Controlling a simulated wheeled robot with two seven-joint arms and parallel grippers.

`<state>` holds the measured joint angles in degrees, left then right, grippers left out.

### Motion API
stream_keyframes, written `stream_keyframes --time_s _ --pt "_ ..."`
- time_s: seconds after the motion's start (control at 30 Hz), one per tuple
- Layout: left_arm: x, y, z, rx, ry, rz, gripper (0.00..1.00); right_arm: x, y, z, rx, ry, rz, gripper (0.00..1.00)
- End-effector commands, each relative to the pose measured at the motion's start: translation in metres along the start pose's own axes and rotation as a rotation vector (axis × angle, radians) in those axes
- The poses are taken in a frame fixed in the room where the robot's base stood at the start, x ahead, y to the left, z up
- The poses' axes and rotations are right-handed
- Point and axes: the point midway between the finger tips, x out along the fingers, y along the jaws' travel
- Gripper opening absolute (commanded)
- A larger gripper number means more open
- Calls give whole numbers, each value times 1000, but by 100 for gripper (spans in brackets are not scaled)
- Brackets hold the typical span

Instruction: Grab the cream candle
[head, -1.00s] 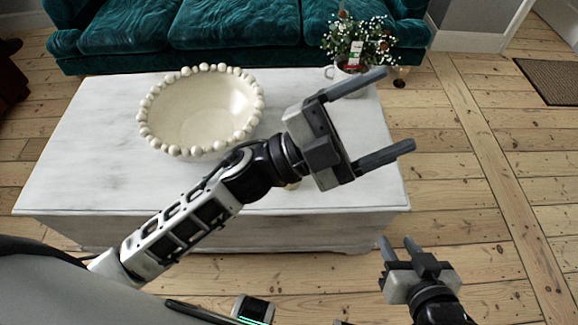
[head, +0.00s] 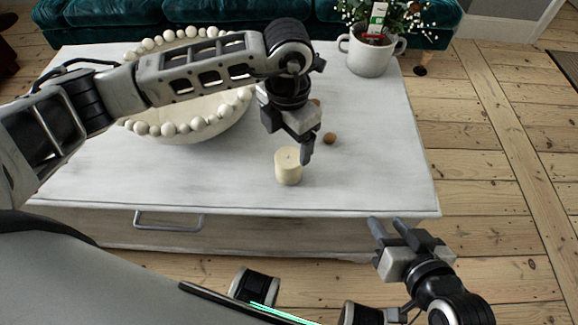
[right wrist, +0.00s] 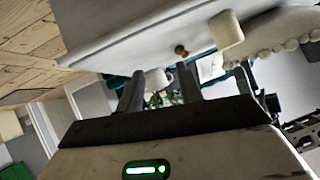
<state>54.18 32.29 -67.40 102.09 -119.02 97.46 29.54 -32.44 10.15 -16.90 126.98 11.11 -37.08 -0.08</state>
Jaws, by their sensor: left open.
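The cream candle (head: 288,170) is a short cylinder standing upright on the white chest, near its front edge. It also shows in the right wrist view (right wrist: 226,35). My left gripper (head: 303,150) points down just behind and above the candle. It is open and empty; one finger shows clearly, close to the candle's upper right side, and whether it touches cannot be told. My right gripper (head: 388,222) is low beyond the chest's front right corner, open with nothing between its fingers, which stand apart in the right wrist view (right wrist: 160,88).
A cream beaded bowl (head: 190,128) stands left of the candle, partly behind my left arm. A white pot (head: 370,56) with flowers stands at the back right. The front left of the chest top (head: 120,180) is clear.

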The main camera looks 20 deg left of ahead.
Motion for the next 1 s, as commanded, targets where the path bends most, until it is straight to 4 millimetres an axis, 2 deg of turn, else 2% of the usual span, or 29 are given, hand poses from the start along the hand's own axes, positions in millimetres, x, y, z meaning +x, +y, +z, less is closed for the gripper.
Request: stream_keyframes --time_s 0.03,0.13,0.47,0.63,0.73,0.83,1.0 --pt "15 -1 0 -1 3 -3 79 1 0 1 -2 12 -3 36" --pt "31 -1 0 1 0 -4 79 0 -2 -1 -4 30 -8 36" --pt "53 0 2 1 -1 -4 79 0 -4 -6 -7 60 -14 36" --pt "78 4 5 0 1 -4 79 2 -4 -5 -7 86 -20 36" --pt "92 3 5 2 0 -5 79 -1 -7 -11 -10 119 -27 36" --pt "98 3 5 3 -1 -4 79 -4 -9 -18 -12 142 -33 36" --pt "97 4 6 3 -2 -4 79 -6 -10 -21 -15 150 -36 36"
